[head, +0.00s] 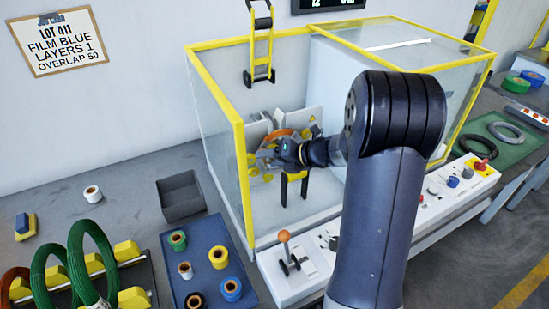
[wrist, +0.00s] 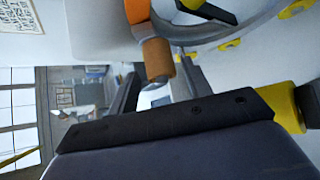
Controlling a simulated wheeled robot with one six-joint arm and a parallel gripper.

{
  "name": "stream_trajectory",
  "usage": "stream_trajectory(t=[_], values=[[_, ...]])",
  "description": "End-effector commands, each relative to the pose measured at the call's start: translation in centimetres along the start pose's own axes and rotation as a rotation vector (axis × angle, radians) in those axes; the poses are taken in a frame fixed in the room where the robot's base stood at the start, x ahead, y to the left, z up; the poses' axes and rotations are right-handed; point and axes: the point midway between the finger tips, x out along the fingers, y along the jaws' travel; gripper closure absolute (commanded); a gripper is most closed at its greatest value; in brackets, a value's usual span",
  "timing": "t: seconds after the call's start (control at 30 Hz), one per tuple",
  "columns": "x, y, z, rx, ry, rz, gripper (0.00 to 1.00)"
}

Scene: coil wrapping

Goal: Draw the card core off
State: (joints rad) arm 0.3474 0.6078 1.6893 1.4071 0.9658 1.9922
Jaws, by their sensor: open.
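My gripper (wrist: 157,76) is open, with one dark finger on each side of the core's near end. I cannot tell whether either finger touches it. In the head view my gripper (head: 268,155) is inside the yellow-framed enclosure (head: 238,150), at the ring, where an orange arc (head: 279,134) shows. The core is not clearly visible there.
A blue tray (head: 208,262) with several tape rolls and an empty grey bin (head: 181,197) stand left of the enclosure. A rack with green coils (head: 92,255) is at the lower left. A control panel with an orange-knobbed lever (head: 284,237) runs along the front.

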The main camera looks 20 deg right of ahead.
Motion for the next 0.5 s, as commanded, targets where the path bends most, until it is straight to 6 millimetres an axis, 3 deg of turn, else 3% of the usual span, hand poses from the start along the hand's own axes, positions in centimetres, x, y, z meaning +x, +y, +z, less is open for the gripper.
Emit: stream_trajectory(t=[0.07,0.5], values=[[-0.01,0.00,0.00,0.000,0.000,0.000,0.53],[-0.03,0.01,0.00,0.000,0.000,0.000,0.89]])
